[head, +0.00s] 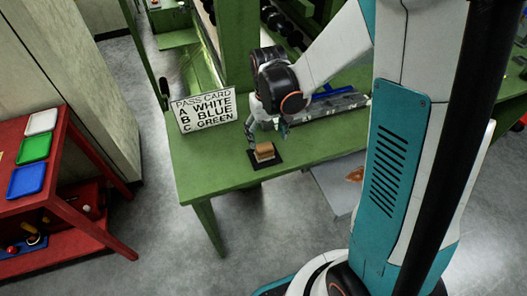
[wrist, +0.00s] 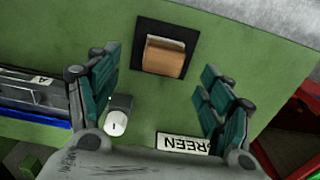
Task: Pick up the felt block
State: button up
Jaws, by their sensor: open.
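The felt block (head: 264,151) is a small tan-brown block on a black square mat (head: 277,161) near the front edge of the green table (head: 205,168). In the wrist view the block (wrist: 165,57) shows on its dark mat (wrist: 143,40), at the top middle, beyond and between my fingers. My gripper (head: 268,133) hangs over the table just behind the block in the head view. In the wrist view my gripper (wrist: 160,72) is open, with teal finger pads spread apart and nothing between them.
A white sign (head: 204,110) reading PASS CARD, A WHITE, B BLUE, C GREEN stands left of my gripper. A grey rail-like fixture (head: 335,105) with a blue part lies behind to the right. A red cart (head: 70,160) with white, green and blue trays stands left, across open floor.

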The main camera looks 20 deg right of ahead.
aim_at(264, 147)
notch_tip(264, 147, down, 3)
jog(key=shift+r+b, duration=0.15)
jog(key=shift+b, duration=0.15)
jog(key=shift+w+a+f+b, duration=0.15)
jog(key=shift+f+b, duration=0.45)
jog(key=shift+f, duration=0.75)
jog(key=shift+w+a+f+b, duration=0.15)
jog(key=shift+f+b, duration=0.45)
jog(key=shift+f, duration=0.7)
jog(key=shift+r, duration=0.1)
jog(key=shift+c, duration=0.5)
jog(key=c, duration=1.1)
